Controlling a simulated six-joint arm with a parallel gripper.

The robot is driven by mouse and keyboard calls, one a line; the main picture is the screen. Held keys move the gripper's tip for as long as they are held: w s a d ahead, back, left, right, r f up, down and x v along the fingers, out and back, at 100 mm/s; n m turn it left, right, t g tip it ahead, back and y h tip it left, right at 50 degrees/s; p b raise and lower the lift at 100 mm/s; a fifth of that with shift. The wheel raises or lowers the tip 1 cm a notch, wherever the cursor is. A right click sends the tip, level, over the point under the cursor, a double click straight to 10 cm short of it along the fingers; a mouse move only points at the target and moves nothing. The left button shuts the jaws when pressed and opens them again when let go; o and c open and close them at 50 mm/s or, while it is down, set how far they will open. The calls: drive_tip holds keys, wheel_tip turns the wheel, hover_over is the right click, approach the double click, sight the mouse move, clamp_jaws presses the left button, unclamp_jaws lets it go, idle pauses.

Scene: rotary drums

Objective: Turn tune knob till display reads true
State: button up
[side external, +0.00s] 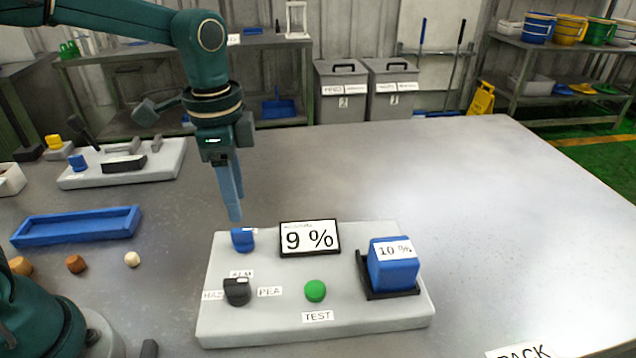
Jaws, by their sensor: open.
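A pale panel (360,320) lies on the grey table. Its display (310,238) reads "9 %". A small blue knob (242,240) sits left of the display, with a white mark on top; I see no readable "tune" label by it. A blue block (393,270) labelled "10 %" sits on a black holder (386,293) at the panel's right. My gripper (235,217) points down just above the blue knob, open and apparently apart from it. The fingers overlap from this side, so their gap is hidden.
A black selector (237,291) marked HAZ, ALM and PEA and a green TEST button (315,291) sit at the panel's front. A blue tray (75,226) and another panel (125,165) lie left. The table's right side is clear.

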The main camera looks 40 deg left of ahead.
sight(241, 229)
drive_tip(key=shift+s+f, duration=0.1)
drive_tip(key=shift+f, duration=3)
clamp_jaws()
